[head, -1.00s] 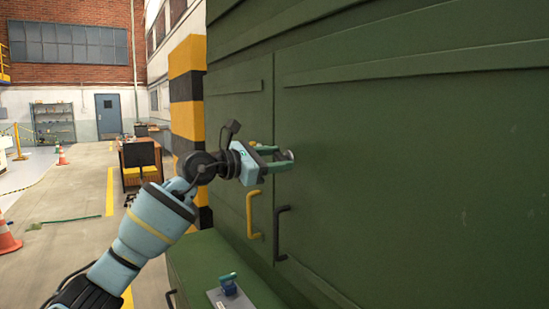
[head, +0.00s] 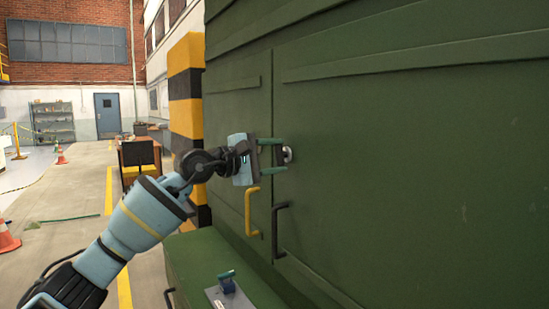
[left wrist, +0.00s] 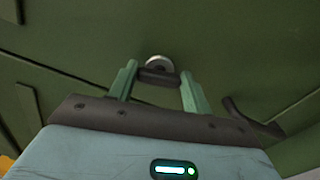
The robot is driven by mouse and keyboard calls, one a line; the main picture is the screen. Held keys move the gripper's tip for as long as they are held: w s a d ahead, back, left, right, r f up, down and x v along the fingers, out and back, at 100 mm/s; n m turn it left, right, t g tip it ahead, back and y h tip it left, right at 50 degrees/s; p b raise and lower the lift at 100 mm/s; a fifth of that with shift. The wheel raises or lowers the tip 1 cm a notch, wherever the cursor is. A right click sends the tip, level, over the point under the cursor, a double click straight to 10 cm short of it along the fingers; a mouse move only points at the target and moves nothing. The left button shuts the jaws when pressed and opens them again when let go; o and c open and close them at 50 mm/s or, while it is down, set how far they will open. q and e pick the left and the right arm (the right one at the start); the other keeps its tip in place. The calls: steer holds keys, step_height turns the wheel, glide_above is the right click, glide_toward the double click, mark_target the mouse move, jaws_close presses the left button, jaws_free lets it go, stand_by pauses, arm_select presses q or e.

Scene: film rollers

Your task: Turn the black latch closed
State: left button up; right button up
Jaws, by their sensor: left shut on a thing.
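The black latch (head: 280,156) sits on the front of the green cabinet (head: 400,170), beside the seam between its two doors. A round silver pivot (head: 289,154) shows at its right. My left gripper (head: 276,156) is shut on the latch, one green finger above it and one below in the head view. In the left wrist view the latch (left wrist: 158,77) lies crosswise between the two fingers, below the silver pivot (left wrist: 159,62). In the head view the latch looks roughly upright. My right gripper is not in view.
A yellow handle (head: 251,212) and a black handle (head: 278,230) stand out from the doors just below my gripper. A yellow and black pillar (head: 186,90) stands behind my arm.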

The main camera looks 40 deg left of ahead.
arm_select(q)
steer(key=shift+m, duration=1.1)
steer(key=o, duration=1)
